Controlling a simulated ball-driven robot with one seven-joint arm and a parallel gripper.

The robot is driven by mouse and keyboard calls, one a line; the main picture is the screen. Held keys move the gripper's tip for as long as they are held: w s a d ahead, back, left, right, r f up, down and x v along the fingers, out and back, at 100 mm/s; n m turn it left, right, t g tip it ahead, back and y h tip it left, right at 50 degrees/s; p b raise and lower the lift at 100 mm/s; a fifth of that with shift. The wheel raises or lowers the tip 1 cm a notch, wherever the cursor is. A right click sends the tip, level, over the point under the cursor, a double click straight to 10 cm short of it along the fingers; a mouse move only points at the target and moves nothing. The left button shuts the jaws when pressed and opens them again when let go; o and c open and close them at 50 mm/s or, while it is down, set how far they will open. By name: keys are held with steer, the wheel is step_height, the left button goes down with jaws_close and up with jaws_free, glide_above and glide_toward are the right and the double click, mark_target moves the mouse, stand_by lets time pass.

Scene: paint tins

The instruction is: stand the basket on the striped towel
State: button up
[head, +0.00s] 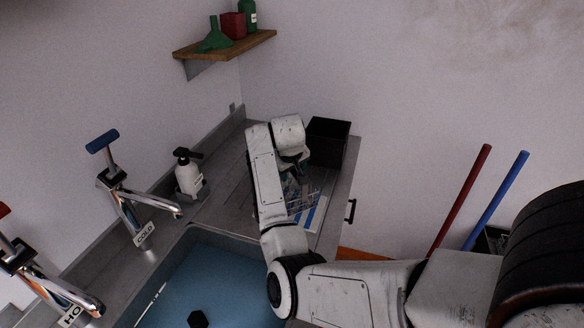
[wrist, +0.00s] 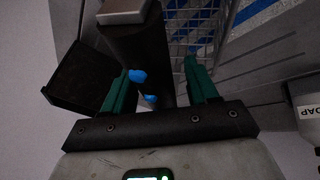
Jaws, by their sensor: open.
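The wire basket (wrist: 208,42) shows in part in the wrist view, at the top right of centre, with blue and white stripes visible through its mesh. The striped towel (wrist: 268,10) lies on the grey counter beyond it. In the head view the towel (head: 311,215) shows right of my forearm, and the basket is mostly hidden by my arm. My gripper (wrist: 157,88) is open, its green fingers apart, close to the basket's near side. I cannot tell whether the basket rests wholly on the towel. In the head view my gripper (head: 299,170) is partly covered by my wrist.
A black open bin (head: 329,141) stands at the counter's back right corner. A soap bottle (head: 188,174) stands left. A sink (head: 215,285) and a cold tap (head: 125,190) lie nearer.

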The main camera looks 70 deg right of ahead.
steer(key=b+v, duration=0.1)
steer(key=v, duration=1.1)
steer(key=shift+r, duration=0.15)
